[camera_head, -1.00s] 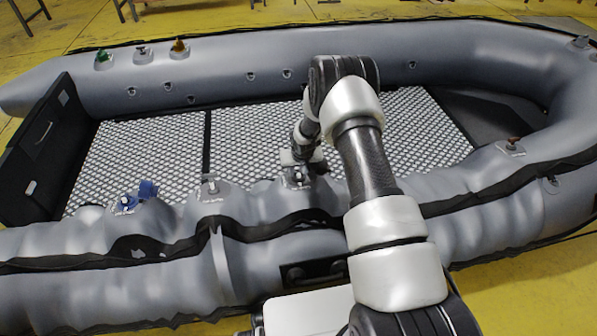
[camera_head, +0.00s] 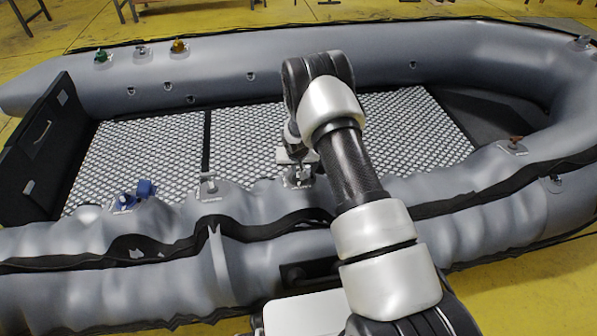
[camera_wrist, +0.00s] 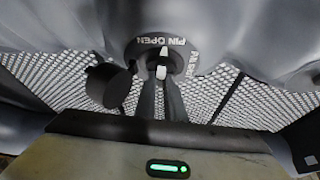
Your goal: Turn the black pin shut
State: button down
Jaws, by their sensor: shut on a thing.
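The black pin (camera_wrist: 174,61) sits in the middle of a round dark valve fitting (camera_wrist: 136,50) on the grey tube. White lettering reads "PIN OPEN" on the fitting's top side, and more "PIN" lettering, partly cut off, shows on its right. A white mark on the pin points up toward "PIN OPEN". My gripper (camera_wrist: 161,82) is shut on the pin, its fingers coming up from below. In the head view my gripper (camera_head: 297,178) is at the near tube's inner edge and the pin is too small to make out.
A round black cap (camera_wrist: 108,85) hangs left of my fingers, close to them. Other valves stand on the near tube, one with a blue cap (camera_head: 146,189), one grey (camera_head: 210,187), one brown (camera_head: 515,143). The patterned floor (camera_head: 150,150) inside the boat is clear.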

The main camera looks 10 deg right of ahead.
jog(key=shift+w+a+f+m+h+b, duration=0.1)
jog(key=shift+a+m+h+b, duration=0.25)
jog(key=shift+m+h+b, duration=0.65)
jog(key=m, duration=0.2)
jog(key=m+g+h, duration=0.1)
jog(key=shift+w+a+m, duration=0.15)
jog(key=shift+a+m, duration=0.05)
jog(key=shift+m, duration=0.2)
jog(key=m+g, duration=0.1)
jog(key=m+h, duration=0.1)
jog(key=m, duration=0.1)
jog(key=shift+w+a+g+h, duration=0.1)
jog(key=shift+w+g+h, duration=0.1)
jog(key=shift+g+h, duration=0.15)
jog(key=shift+w+m+g+h, duration=0.1)
jog(key=shift+m+g+h, duration=0.45)
jog(key=shift+m, duration=1.15)
jog(key=shift+m+g, duration=0.3)
jog(key=shift+g, duration=0.2)
jog(key=c, duration=1.8)
grip_release()
jog(key=shift+c, duration=0.2)
